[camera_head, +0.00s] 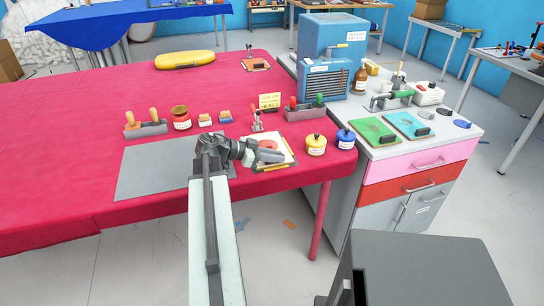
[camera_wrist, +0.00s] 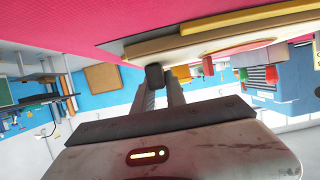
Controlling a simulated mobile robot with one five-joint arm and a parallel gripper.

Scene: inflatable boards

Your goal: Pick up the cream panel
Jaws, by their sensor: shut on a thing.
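The cream panel (camera_head: 286,148) is a thin pale board on the pink-red table near its front right edge. It bears a red round patch, and a yellow strip runs along its front edge. My gripper (camera_head: 274,157) reaches over the panel from the left and is shut on it. In the wrist view the panel (camera_wrist: 200,48) shows as a layered slab at the fingertips of my gripper (camera_wrist: 165,75). The exact contact is partly hidden, and I cannot tell whether the panel is clear of the table.
A grey mat (camera_head: 150,170) lies left of the panel. A yellow pot (camera_head: 316,145) and a blue pot (camera_head: 346,139) stand close on its right. A tool block (camera_head: 305,112) and a small clamp (camera_head: 257,120) are behind. The table's left part is clear.

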